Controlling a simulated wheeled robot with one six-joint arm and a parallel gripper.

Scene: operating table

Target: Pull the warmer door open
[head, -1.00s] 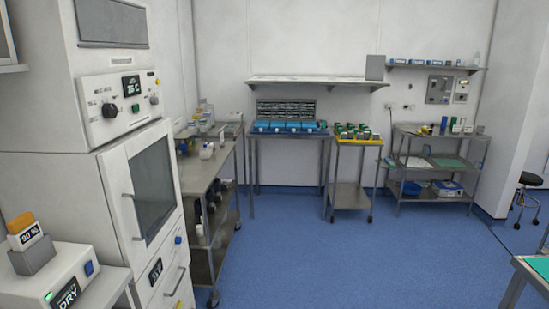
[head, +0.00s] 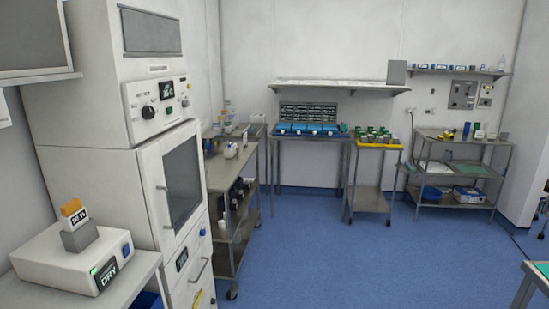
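The warmer (head: 105,135) is a tall white cabinet on the left in the head view. Its control panel (head: 158,103) has a dark knob and a lit display. Below the panel is the warmer door (head: 151,166), with a dark window and a vertical handle (head: 164,188) on its left side. The door looks shut. A lower front (head: 190,273) with another slanted handle (head: 198,269) sits beneath it. My gripper is not in view.
A bench with a white dry-block unit (head: 72,262) stands left of the warmer. A steel trolley (head: 233,183) stands just right of it. Blue floor (head: 320,255) is clear in front. A green-topped table (head: 540,278) edges in at lower right.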

